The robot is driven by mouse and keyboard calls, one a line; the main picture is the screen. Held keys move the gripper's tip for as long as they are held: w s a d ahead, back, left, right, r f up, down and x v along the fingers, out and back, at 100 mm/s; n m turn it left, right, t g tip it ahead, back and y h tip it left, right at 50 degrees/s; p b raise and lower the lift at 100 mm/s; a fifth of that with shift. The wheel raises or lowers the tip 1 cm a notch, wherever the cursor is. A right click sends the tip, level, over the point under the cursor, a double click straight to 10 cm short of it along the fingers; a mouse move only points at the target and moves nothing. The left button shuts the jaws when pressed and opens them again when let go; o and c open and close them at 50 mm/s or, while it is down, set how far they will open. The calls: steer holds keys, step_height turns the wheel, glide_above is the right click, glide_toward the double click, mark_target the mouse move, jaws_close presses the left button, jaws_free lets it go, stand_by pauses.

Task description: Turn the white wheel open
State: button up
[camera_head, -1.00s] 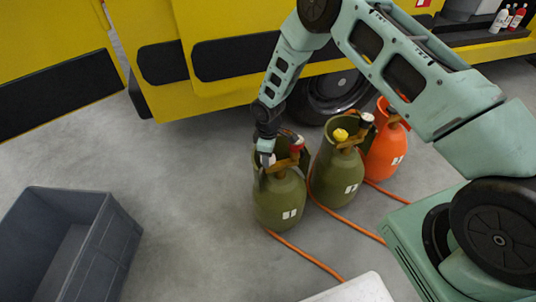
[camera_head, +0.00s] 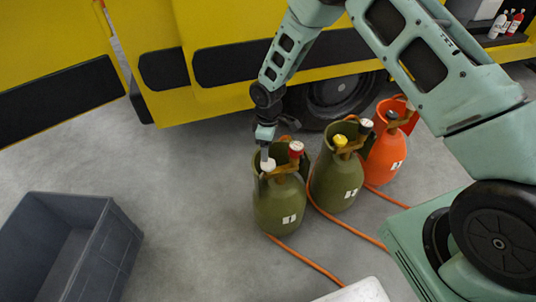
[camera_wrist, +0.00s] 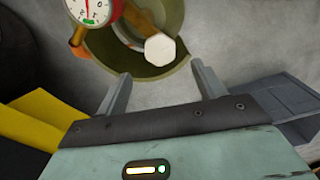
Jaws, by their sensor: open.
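The white wheel (camera_head: 268,166) sits on top of the left green cylinder (camera_head: 279,207). In the wrist view the wheel (camera_wrist: 160,49) is a white, many-sided knob, just beyond the fingertips and near the midline between them. My gripper (camera_head: 265,151) points down just above the wheel. In the wrist view my gripper (camera_wrist: 162,76) is open with nothing between its fingers. A red-rimmed gauge (camera_wrist: 92,8) shows beside the wheel, its lower part in view. How far the wheel is turned cannot be told.
A second green cylinder (camera_head: 336,185) with a yellow wheel (camera_head: 340,140) and an orange cylinder (camera_head: 387,155) stand to the right. Orange hoses lie on the floor. A grey crate (camera_head: 112,248) stands at left. The yellow vehicle (camera_head: 230,95) is behind.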

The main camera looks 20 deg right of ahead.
step_height(320, 180, up, 10)
steer(key=p, duration=0.1)
steer(key=shift+f, duration=0.15)
stand_by(0.4)
steer(key=s+a+r+m, duration=0.1)
steer(key=s+a+r, duration=0.3)
steer(key=s+r, duration=0.35)
steer(key=s+a+r+m, duration=0.1)
steer(key=s+a+r, duration=0.3)
steer(key=s+r, duration=0.35)
steer(key=s+d+r+m, duration=0.1)
steer(key=s+r, duration=0.2)
steer(key=s, duration=0.7)
steer(key=s+d+r+m, duration=0.1)
steer(key=s+r, duration=0.2)
steer(key=s, duration=0.6)
step_height(320, 180, up, 15)
steer(key=p, duration=1.5)
steer(key=shift+w+y, duration=0.25)
steer(key=shift+y, duration=0.05)
